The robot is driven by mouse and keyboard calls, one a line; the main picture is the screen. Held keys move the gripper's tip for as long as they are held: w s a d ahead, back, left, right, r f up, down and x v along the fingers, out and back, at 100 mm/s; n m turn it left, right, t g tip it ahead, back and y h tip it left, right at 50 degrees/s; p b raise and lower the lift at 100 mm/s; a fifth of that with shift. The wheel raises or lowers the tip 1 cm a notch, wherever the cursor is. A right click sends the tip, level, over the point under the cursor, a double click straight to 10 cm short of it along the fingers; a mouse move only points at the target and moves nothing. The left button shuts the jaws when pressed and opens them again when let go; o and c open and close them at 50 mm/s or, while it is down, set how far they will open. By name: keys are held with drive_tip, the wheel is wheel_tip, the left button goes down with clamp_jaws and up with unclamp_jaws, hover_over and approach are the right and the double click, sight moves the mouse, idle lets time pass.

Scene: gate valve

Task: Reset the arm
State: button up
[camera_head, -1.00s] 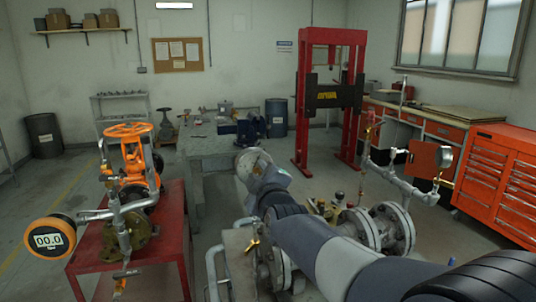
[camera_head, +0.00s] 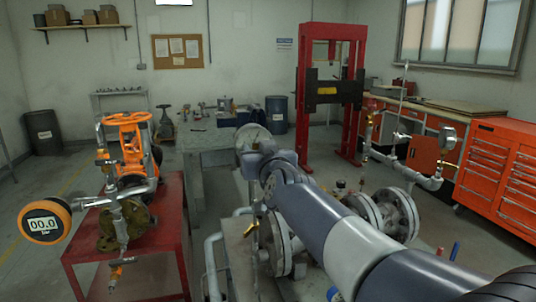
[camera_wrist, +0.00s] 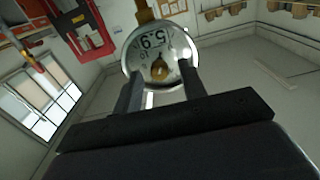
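My arm reaches away from the camera in the head view, with its grey wrist end (camera_head: 252,142) in front of the workbench. My gripper is hidden there behind my own wrist. In the wrist view my gripper (camera_wrist: 162,86) shows two dark fingers standing apart. A round silver gauge face (camera_wrist: 146,55) with upside-down digits like 5.9 appears at the fingertips, its edges overlapped by the fingers. A brass part (camera_wrist: 160,70) shows on the disc between them. I cannot tell whether the fingers grip the gauge or it stands beyond them.
An orange valve (camera_head: 131,135) and a gauge reading 00.0 (camera_head: 44,224) are on a red stand (camera_head: 172,222) at left. Flanged piping (camera_head: 277,246) lies close beside my arm. A workbench (camera_head: 206,142), red press (camera_head: 305,100) and orange tool cabinet (camera_head: 495,165) stand behind. Floor shows between stand and bench.

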drive_tip(key=shift+v, duration=2.15)
drive_tip(key=shift+s, duration=0.1)
